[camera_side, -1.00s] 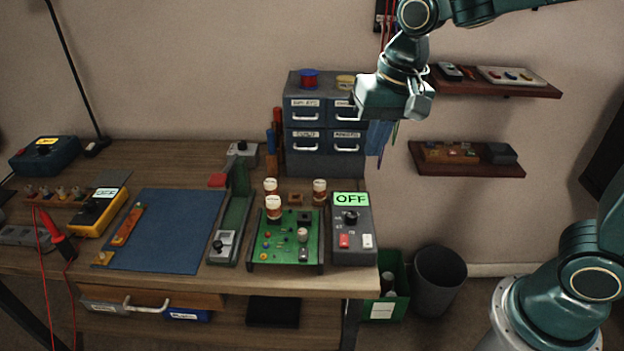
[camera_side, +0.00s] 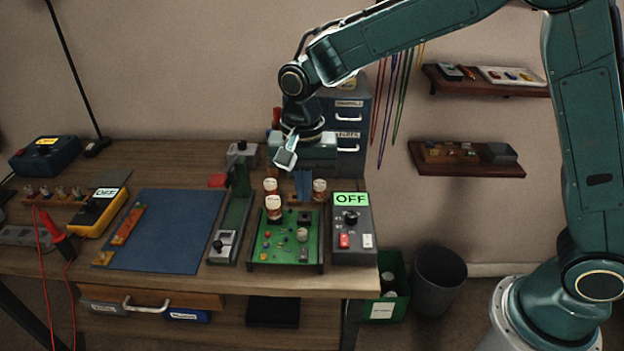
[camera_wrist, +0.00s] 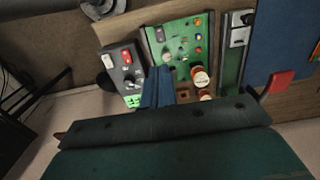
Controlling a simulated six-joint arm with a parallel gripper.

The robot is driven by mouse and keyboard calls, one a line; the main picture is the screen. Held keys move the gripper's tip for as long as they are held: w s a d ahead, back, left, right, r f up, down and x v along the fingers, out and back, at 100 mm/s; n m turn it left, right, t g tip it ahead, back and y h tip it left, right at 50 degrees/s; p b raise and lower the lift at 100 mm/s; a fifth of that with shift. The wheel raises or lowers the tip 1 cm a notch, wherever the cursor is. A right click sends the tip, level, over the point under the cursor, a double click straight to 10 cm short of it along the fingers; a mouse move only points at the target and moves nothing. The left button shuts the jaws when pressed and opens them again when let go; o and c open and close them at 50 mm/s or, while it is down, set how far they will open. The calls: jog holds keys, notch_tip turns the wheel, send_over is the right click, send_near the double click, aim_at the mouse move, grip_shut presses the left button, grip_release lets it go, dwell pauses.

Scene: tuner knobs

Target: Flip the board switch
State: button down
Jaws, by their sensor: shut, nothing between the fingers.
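The green circuit board (camera_side: 270,252) lies near the front of the bench, with small coloured parts, a white-topped knob (camera_side: 302,234) and a small dark block (camera_side: 304,216) on it. Which part is its switch is too small to tell. The board also shows in the wrist view (camera_wrist: 157,47), beyond my fingertips. My gripper (camera_side: 304,200) is shut and empty, its blue fingers pointing down behind the board's back edge, among the white-capped brown jars (camera_side: 319,190). In the wrist view the shut fingers (camera_wrist: 160,72) hide part of the board's near edge.
A grey box (camera_side: 351,250) with a green OFF display, a black knob and red and white buttons stands right of the board. A green rail with a slider (camera_side: 222,245) stands left, beside a blue mat (camera_side: 165,235). Drawers (camera_side: 348,117) stand behind my gripper.

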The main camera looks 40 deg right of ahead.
aim_at(304, 250)
jog(key=shift+f, duration=0.15)
dwell(0.3)
notch_tip(304, 250, down, 14)
jog(key=shift+r, duration=0.1)
dwell(0.7)
